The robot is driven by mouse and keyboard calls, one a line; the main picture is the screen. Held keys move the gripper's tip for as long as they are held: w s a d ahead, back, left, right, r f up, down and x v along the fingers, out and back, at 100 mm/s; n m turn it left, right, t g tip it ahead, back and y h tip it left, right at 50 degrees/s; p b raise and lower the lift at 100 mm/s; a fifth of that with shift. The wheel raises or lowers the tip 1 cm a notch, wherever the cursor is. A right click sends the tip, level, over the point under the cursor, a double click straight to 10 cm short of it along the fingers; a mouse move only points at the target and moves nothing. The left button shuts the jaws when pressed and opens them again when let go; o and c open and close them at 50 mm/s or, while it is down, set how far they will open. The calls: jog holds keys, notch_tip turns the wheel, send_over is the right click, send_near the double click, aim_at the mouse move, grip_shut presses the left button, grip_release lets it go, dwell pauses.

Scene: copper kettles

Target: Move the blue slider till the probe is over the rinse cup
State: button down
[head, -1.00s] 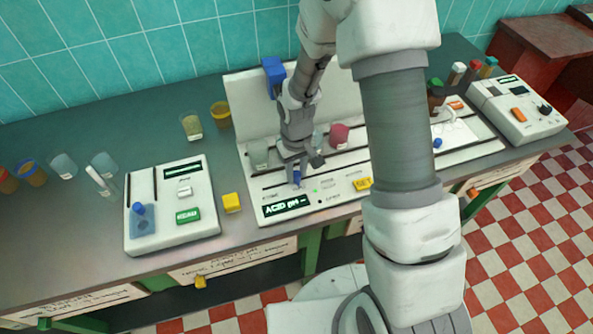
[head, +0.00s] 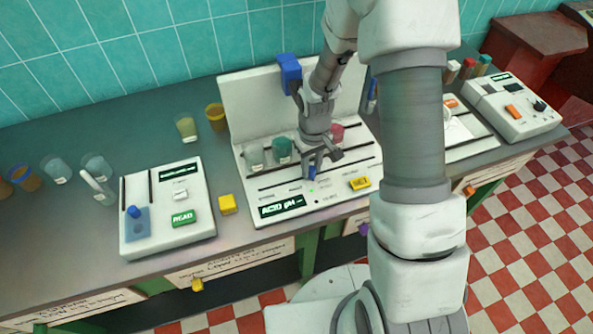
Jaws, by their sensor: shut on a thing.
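The blue slider (head: 312,174) stands in a slot on the front of the white titrator-like station (head: 240,190). My gripper (head: 314,165) is shut on it from above. A blue carriage block (head: 289,72) sits at the top of the station's white back panel, left of my arm. The probe itself is not clear; my arm covers the area beside the block. A clear cup (head: 255,155), a teal cup (head: 282,149) and a pink cup (head: 337,133) stand in a row behind the slider. I cannot read which is the rinse cup.
A display (head: 282,208) reads "ACID pH". A yellow button (head: 359,183) is right of the slider. A yellow cube (head: 228,204) and a white device with a green button (head: 184,218) stand left. My arm hides the station's right part.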

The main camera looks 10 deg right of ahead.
jog(key=shift+w+d, duration=0.15)
jog(key=shift+d, duration=0.5)
jog(key=shift+w+d, duration=0.15)
jog(key=shift+d, duration=0.5)
jog(key=c, duration=0.6)
grip_release()
notch_tip(320, 180, up, 18)
jog(key=shift+f, duration=0.25)
